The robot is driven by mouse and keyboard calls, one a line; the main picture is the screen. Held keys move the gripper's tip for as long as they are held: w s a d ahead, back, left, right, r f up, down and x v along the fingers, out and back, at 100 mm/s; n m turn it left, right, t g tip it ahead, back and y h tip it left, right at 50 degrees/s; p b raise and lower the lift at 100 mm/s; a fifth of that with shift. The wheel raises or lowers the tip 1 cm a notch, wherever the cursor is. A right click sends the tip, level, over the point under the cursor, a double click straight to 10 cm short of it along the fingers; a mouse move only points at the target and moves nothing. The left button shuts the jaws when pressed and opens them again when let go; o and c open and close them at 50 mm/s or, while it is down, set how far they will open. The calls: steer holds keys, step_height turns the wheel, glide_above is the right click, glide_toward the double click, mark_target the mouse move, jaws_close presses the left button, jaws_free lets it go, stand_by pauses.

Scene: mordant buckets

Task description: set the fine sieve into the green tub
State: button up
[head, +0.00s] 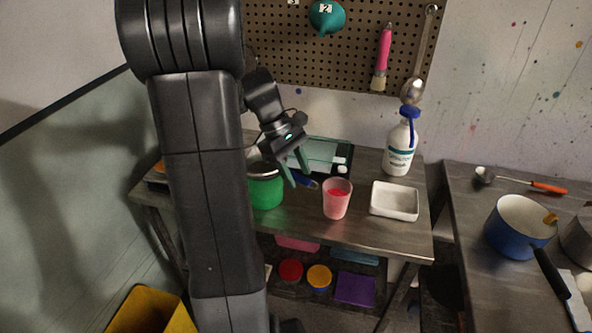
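The green tub (266,194) stands on the left part of the wooden workbench, partly hidden behind my arm. A grey, metal-looking round rim (264,171) shows at its top; I cannot tell whether this is the fine sieve or part of the tub. My gripper (300,179) is just right of the tub's top, pointing down, with its two fingers apart. A small blue piece, perhaps a handle (312,184), shows at the fingertips; I cannot tell whether it touches them. No sieve can be made out for certain.
A pink cup (337,199) with red contents, a white tray (395,201) and a white bottle with a blue cap (400,148) stand to the right. A dark-edged flat tray (328,152) lies behind my gripper. A blue pot (519,228) is on the right-hand table.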

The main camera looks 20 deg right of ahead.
steer(key=v, duration=1.3)
steer(key=shift+w+a+r, duration=0.2)
steer(key=shift+r, duration=0.1)
steer(key=shift+f, duration=0.1)
steer(key=x, duration=1.3)
steer(key=shift+s+d+f, duration=0.2)
steer(key=shift+s+f, duration=0.05)
steer(key=shift+w+r, duration=0.1)
steer(key=shift+r, duration=0.05)
